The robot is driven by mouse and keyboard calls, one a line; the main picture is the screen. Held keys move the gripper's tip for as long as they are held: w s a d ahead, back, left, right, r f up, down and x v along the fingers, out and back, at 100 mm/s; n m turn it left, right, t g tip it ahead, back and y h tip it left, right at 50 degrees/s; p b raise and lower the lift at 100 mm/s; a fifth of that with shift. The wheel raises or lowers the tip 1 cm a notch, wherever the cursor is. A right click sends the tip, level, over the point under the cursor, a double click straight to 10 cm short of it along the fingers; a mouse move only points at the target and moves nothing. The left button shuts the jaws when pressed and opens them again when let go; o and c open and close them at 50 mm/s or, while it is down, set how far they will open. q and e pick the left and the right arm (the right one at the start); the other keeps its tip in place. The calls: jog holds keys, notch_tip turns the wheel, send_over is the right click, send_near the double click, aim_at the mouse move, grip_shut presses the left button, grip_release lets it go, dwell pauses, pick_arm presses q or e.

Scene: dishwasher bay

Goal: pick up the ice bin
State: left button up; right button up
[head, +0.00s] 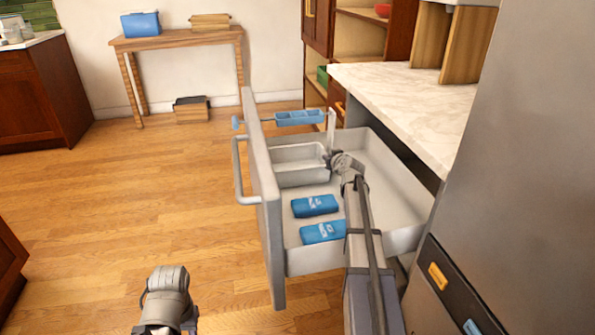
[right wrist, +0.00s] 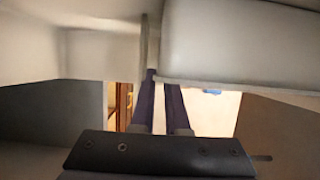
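The ice bin, a light grey open tub (head: 300,178), sits in the pulled-out freezer drawer (head: 308,262), against the drawer front at its far end. My right gripper (head: 335,160) is at the bin's right end, low over the drawer. In the right wrist view, two dark fingers (right wrist: 162,100) reach toward pale walls, with a narrow gap between them; whether they touch or grip the bin rim is unclear. My left gripper (head: 165,310) is at the bottom of the head view over the floor, away from the drawer; its fingers are not clear.
Two blue packs (head: 315,206) (head: 323,232) lie in the drawer's near part. A marble counter (head: 415,100) and a steel fridge side (head: 515,170) stand right. The wood floor (head: 130,200) left is clear.

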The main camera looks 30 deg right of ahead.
jog(key=b+x, duration=0.1)
jog(key=x, duration=0.4)
jog(key=shift+d+r+b, duration=0.1)
jog(key=shift+b, duration=0.25)
jog(key=shift+r, duration=0.1)
grip_shut()
jog(key=shift+r, duration=0.1)
dwell(1.0)
notch_tip(320, 180, up, 7)
jog(key=p, duration=0.7)
jog(key=shift+r+p, duration=0.1)
jog(key=shift+p, duration=0.2)
jog(key=s+a, duration=0.4)
jog(key=s, duration=1.3)
jog(key=shift+s+f, duration=0.2)
jog(key=shift+s, duration=0.05)
jog(key=shift+a+r, duration=0.1)
jog(key=shift+a, duration=0.05)
